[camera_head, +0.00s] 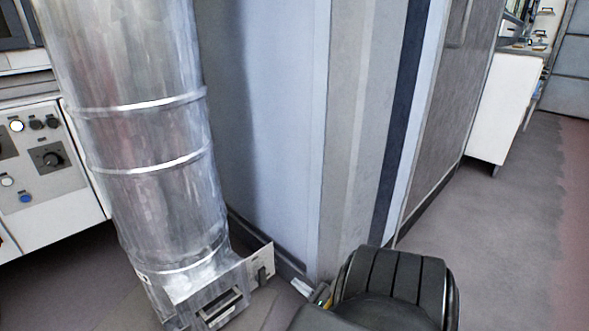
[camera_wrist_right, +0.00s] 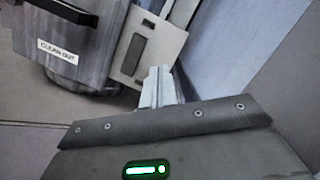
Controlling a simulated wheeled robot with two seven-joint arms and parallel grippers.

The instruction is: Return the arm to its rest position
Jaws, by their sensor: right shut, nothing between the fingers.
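My right arm (camera_head: 395,285) comes in at the bottom of the head view, its dark ribbed casing uppermost. Only a small part of my right gripper (camera_head: 303,288) shows past it, close to the foot of the silver duct. In the right wrist view the fingers of my right gripper (camera_wrist_right: 158,82) are together, with nothing held. They appear in front of a pale slotted plate (camera_wrist_right: 150,40); I cannot tell whether they touch it. My left gripper is not in view.
A silver duct (camera_head: 150,130) stands at left, its base box bearing a "CLEAN OUT" label (camera_wrist_right: 57,52). A pale blue panel wall (camera_head: 270,130) rises behind. A control cabinet (camera_head: 45,180) is at far left. Open grey floor (camera_head: 500,240) lies at right, below a white cabinet (camera_head: 500,105).

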